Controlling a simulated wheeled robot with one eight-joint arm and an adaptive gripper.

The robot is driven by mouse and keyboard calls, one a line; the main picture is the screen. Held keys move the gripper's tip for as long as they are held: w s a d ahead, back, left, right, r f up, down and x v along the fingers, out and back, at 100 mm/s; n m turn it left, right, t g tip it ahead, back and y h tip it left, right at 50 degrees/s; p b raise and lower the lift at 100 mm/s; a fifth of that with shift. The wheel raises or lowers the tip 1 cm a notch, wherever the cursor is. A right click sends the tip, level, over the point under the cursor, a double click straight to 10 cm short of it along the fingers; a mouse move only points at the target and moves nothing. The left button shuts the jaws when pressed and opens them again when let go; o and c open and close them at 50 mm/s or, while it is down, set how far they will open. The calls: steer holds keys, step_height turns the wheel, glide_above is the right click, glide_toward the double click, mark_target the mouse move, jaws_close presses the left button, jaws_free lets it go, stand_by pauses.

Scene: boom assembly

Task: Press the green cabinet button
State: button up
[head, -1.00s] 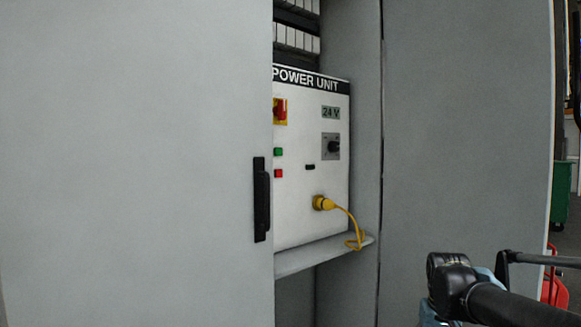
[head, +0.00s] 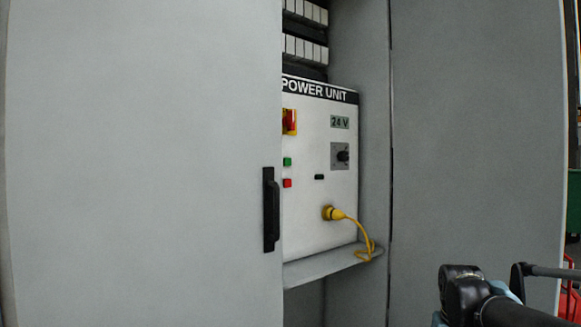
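The green button (head: 287,161) is a small square on the white power unit panel (head: 318,215) inside the grey cabinet. It sits just above a red button (head: 287,183) and close to the edge of the left door (head: 140,160), which covers the panel's left side. My arm shows at the lower right, well to the right of the buttons and in front of the right door. My gripper's fingers cannot be made out.
The left door has a black handle (head: 270,209). A red-and-yellow switch (head: 290,121), a black rotary knob (head: 342,156) and a yellow plug (head: 331,213) with a looped cable are on the panel. The right door (head: 470,130) stands open. A shelf (head: 325,267) lies below.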

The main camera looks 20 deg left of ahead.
jaws_close()
stand_by(1.1)
